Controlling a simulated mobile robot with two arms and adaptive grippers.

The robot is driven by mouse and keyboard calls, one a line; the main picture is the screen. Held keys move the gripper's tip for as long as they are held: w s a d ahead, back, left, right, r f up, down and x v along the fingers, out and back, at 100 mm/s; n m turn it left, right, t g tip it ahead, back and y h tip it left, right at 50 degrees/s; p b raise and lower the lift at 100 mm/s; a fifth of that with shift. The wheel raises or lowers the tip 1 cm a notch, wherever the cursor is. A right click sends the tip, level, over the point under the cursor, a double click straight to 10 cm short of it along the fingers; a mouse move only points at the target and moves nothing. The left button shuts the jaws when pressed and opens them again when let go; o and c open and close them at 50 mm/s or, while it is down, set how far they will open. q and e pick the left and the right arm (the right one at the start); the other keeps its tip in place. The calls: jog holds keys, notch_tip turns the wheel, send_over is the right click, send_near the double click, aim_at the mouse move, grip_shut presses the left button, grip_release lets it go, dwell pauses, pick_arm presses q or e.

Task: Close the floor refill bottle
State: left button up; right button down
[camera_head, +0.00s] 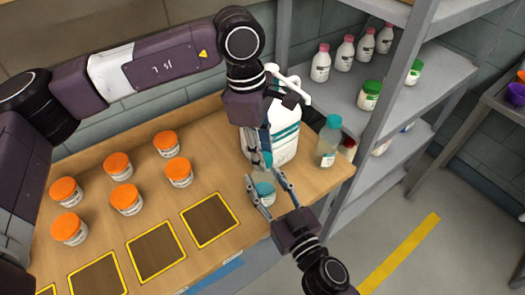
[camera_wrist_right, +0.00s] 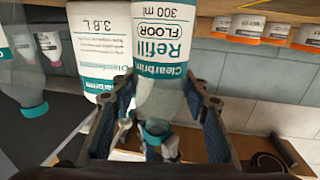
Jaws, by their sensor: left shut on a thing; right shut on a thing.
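The floor refill bottle (camera_wrist_right: 165,45) is a translucent bottle with a white and teal label. It stands near the table's front right corner, where its label also shows in the head view (camera_head: 265,193). My right gripper (camera_head: 268,190) is shut around its body from the front. A teal cap (camera_wrist_right: 155,132) is at the bottle's neck end. My left gripper (camera_head: 262,158) points down above the bottle, shut on this cap; its fingers partly hide it. I cannot tell whether the cap is seated on the neck.
A large white jug (camera_head: 287,135) stands just behind. Another teal-capped bottle (camera_head: 329,142) stands to the right. Several orange-lidded jars (camera_head: 125,199) fill the table's left part. Yellow-edged dark squares (camera_head: 209,220) lie bare along the front. A grey shelf (camera_head: 335,90) holds bottles.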

pick_arm(q)
jog(key=m, duration=0.6)
jog(key=shift+w+d+m+g+y, duration=0.1)
jog(key=shift+w+m+g+y, duration=0.05)
jog(key=shift+m+g+y, duration=0.2)
jog(key=m, duration=0.5)
jog(key=shift+d+y, duration=0.1)
jog(key=shift+y, duration=0.25)
jog(key=m+y, duration=0.1)
jog(key=m, duration=0.6)
jog(key=shift+d, duration=0.1)
jog(key=m, duration=0.6)
jog(key=shift+y, duration=0.3)
jog(key=o, duration=0.7)
jog(key=shift+c, duration=0.2)
